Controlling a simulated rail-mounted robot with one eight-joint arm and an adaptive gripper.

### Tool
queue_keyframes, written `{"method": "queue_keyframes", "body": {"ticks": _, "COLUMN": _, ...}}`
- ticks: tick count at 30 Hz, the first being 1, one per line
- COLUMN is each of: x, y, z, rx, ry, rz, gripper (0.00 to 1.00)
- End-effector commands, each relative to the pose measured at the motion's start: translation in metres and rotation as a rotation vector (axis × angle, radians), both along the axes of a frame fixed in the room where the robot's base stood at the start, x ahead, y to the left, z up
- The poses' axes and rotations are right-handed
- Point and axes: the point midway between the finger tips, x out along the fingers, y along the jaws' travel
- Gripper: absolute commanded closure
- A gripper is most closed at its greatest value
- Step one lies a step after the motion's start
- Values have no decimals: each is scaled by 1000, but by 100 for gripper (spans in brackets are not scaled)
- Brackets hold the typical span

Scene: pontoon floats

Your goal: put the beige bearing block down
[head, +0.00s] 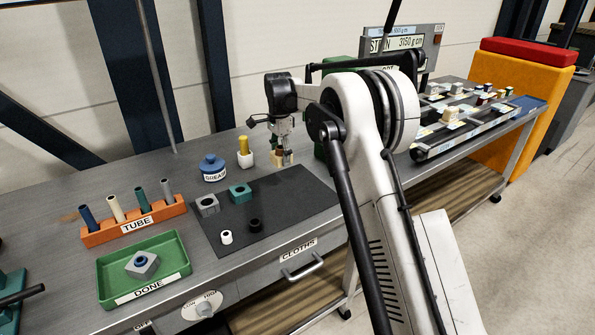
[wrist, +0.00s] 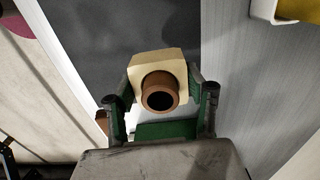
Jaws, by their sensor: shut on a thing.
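The beige bearing block (wrist: 145,66) is between my gripper's two fingers in the wrist view, with a brown bushing (wrist: 160,93) seated in its bore. My gripper (wrist: 160,103) is shut on the block's sides. In the head view my gripper (head: 282,153) points down at the back right of the dark mat (head: 295,196), with the beige block (head: 289,158) small and partly hidden at its tips. I cannot tell whether the block touches the surface below.
A white cup with a yellow top (head: 245,158) and a blue grease pot (head: 213,170) stand left of my gripper. A grey block (head: 207,205), teal block (head: 240,193), white bushing (head: 226,237) and black bushing (head: 255,225) are on the mat. The green DONE tray (head: 112,284) holds another block.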

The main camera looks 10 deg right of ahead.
Motion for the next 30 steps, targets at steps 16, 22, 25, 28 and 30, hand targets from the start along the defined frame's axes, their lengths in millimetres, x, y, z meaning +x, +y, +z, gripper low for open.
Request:
{"method": "queue_keyframes", "body": {"ticks": 16, "x": 44, "y": -74, "z": -51, "rx": 0, "ry": 0, "rz": 1, "gripper": 87}}
{"method": "queue_keyframes", "body": {"ticks": 22, "x": 45, "y": -75, "z": -63, "rx": 0, "ry": 0, "rz": 2, "gripper": 87}}
{"method": "queue_keyframes", "body": {"ticks": 25, "x": 45, "y": -75, "z": -77, "rx": 0, "ry": 0, "rz": 2, "gripper": 87}}
{"method": "queue_keyframes", "body": {"ticks": 28, "x": 45, "y": -75, "z": -89, "rx": 0, "ry": 0, "rz": 2, "gripper": 87}}
{"method": "queue_keyframes", "body": {"ticks": 30, "x": 45, "y": -75, "z": -92, "rx": 0, "ry": 0, "rz": 2, "gripper": 87}}
